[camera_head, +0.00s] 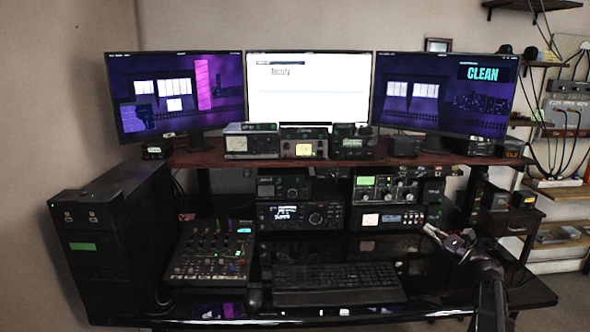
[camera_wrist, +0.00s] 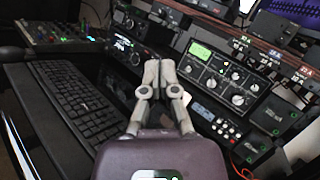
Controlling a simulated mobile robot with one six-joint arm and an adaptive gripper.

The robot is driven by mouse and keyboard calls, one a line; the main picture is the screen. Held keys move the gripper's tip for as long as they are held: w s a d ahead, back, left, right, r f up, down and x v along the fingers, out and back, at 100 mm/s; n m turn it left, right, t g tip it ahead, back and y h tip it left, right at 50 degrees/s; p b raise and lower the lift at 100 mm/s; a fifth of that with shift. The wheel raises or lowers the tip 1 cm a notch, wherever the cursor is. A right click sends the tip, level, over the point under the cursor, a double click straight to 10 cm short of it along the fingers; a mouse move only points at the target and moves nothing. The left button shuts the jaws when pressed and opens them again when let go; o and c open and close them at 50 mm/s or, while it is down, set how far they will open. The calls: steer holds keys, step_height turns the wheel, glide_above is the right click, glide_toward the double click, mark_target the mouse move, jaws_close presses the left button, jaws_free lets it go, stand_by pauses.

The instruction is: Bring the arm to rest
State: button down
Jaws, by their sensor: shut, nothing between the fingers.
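My gripper (camera_head: 434,233) shows in the head view above the right part of the glossy black desk, right of the keyboard, its fingers pointing up and left. In the wrist view my gripper (camera_wrist: 156,68) has its two fingertips together with nothing between them. Beyond the tips is a radio (camera_wrist: 216,74) with a green display and several knobs; the same radio (camera_head: 387,190) stands under the shelf in the head view. I cannot tell the exact gap, but no contact shows.
A keyboard (camera_head: 337,283) and a mixer (camera_head: 211,252) lie on the desk (camera_head: 430,292). A black computer tower (camera_head: 112,240) stands at left. Three monitors (camera_head: 308,88) stand on the raised shelf (camera_head: 215,160). Open shelving with cables (camera_head: 560,125) is at right.

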steer(key=s+a+f+n+g+h, duration=0.2)
steer(key=s+a+f+n+g, duration=0.25)
steer(key=a+f, duration=0.4)
steer(key=s+a+f+n+g+h, duration=0.25)
steer(key=a+f+n+g, duration=0.3)
steer(key=a, duration=0.55)
steer(key=s+a+f+n+g+h, duration=0.2)
steer(key=s+f+n+g+h, duration=0.1)
steer(key=s+f+n+h, duration=0.4)
steer(key=s+a+f+n+g+h, duration=0.25)
steer(key=s+n+h, duration=0.2)
steer(key=s, duration=0.55)
step_height(320, 180, up, 15)
steer(key=p, duration=1.5)
steer(key=shift+w+d+r+y+p, duration=0.15)
steer(key=shift+w+d+y+p, duration=0.25)
steer(key=shift+d, duration=0.05)
